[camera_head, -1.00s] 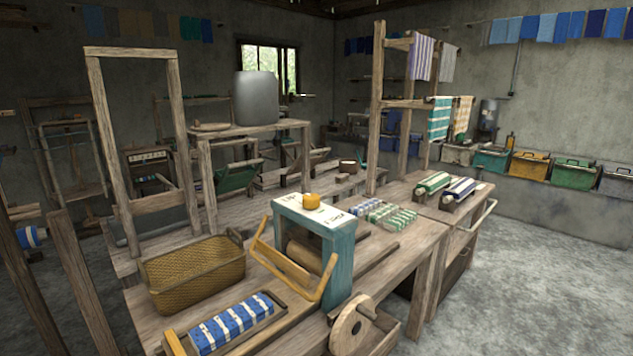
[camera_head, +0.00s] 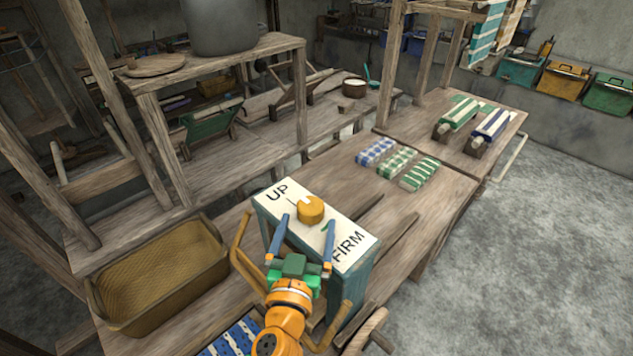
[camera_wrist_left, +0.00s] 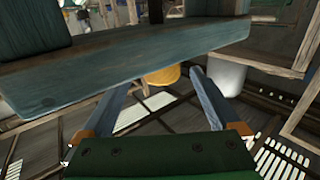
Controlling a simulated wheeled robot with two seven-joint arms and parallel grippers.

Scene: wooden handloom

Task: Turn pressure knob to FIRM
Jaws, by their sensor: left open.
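The yellow pressure knob (camera_head: 311,209) sits on the white top panel (camera_head: 330,232) of a teal wooden frame. The panel reads UP at its far left end and FIRM at its near right end. A pale mark on the knob lies on its upper side. My left gripper (camera_head: 305,224) is open, with its two blue fingers apart just in front of the knob. I cannot tell whether a finger touches it. In the left wrist view, the knob (camera_wrist_left: 163,76) shows between the fingers, partly hidden behind a teal beam. My right gripper is not in view.
A yellow bent-wood handle (camera_head: 244,262) stands at the frame's left side. A woven basket (camera_head: 160,278) is farther left. Folded checked cloths (camera_head: 397,160) lie on the bench behind the frame.

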